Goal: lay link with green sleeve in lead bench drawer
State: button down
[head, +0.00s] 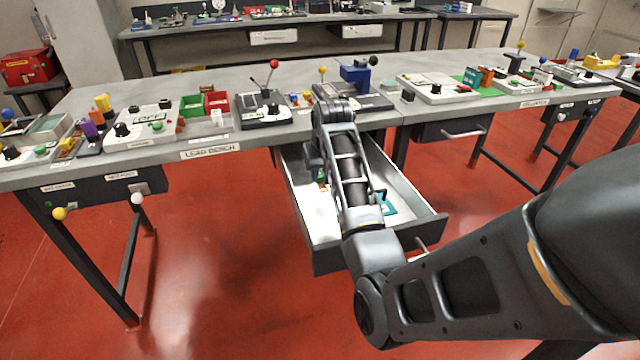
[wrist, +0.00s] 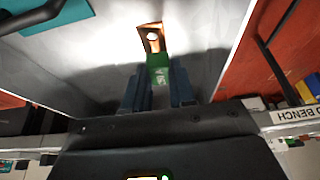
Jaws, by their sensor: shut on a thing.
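My gripper (wrist: 158,72) is shut on the link with the green sleeve (wrist: 159,75), its two dark fingers on either side of the sleeve. The link's bare copper-coloured end with a bright round spot sticks out beyond the fingers in the wrist view. The lead bench drawer (head: 428,221) is pulled open in the head view, and my arm reaches down over it. The link is within the drawer's outline, over its pale floor; I cannot tell whether it touches the floor. In the head view my arm hides most of the gripper, and a small green patch shows beside it.
A teal thing (head: 389,204) lies in the drawer, right of my arm; it also shows in the wrist view (wrist: 48,14). The lead bench top (head: 222,137) carries a lever device (head: 263,107), green and red bins (head: 204,104) and a blue block device (head: 356,80). Red floor is clear in front.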

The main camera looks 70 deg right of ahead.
aim_at(319, 184)
jog(key=shift+w+d+f, duration=0.25)
jog(key=shift+f, duration=2)
jog(key=shift+f, duration=0.1)
jog(key=c, duration=0.9)
grip_release()
jog(key=shift+c, duration=0.2)
jog(key=v, duration=1.2)
jog(key=shift+p, duration=0.3)
